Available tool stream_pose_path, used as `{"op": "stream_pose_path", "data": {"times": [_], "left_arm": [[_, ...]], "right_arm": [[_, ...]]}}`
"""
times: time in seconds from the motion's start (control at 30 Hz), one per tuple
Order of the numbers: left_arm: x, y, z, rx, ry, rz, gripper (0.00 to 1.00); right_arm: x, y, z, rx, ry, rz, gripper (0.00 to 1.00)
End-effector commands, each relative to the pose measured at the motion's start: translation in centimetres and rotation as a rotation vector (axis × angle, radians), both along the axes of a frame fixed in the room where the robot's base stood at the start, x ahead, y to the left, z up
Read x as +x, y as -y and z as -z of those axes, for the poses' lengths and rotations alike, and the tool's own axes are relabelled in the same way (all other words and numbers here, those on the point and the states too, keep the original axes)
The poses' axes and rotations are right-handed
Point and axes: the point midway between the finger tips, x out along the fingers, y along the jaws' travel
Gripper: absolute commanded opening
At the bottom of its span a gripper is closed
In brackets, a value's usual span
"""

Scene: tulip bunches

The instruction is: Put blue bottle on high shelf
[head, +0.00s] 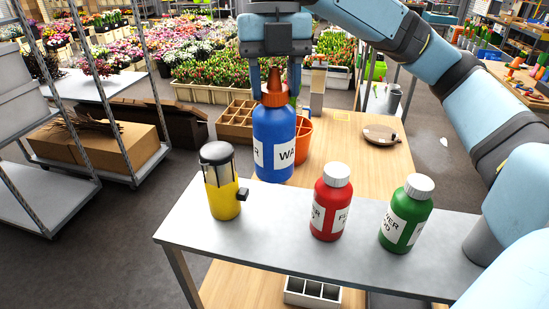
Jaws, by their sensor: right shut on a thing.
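The blue bottle (273,128) has an orange nozzle cap and a white label, and it is upright. My right gripper (274,88) comes down from above and is shut on it at the cap. The raised grey shelf (290,231) runs across the front. The bottle's base shows at the shelf's back edge, between the yellow lantern and the red bottle; I cannot tell whether it touches the shelf. My left gripper is not in view.
Behind and below is a wooden table (350,165) with an orange pot (303,139), a divided wooden box (236,121) and a round brown item (380,134).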

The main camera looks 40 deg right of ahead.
Motion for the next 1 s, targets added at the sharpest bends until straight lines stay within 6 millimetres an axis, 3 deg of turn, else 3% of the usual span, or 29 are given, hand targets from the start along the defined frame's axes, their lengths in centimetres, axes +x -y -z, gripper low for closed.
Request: {"op": "stream_pose_path", "data": {"times": [0.1,0.3,0.63,0.83,1.0], "left_arm": [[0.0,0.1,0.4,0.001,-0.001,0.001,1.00],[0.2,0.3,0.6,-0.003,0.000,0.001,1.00],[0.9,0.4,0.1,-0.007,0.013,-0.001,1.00],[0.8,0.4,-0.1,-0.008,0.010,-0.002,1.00],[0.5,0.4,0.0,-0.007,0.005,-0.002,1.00]], "right_arm": [[0.0,0.0,3.0,0.001,-0.005,-0.001,0.00],[0.0,0.0,6.8,0.000,-0.003,0.001,0.00],[0.0,0.0,9.5,0.000,0.000,0.001,0.00],[0.0,0.1,12.4,-0.001,-0.001,0.002,0.00],[0.0,0.0,12.9,0.001,0.003,0.001,0.00]]}}
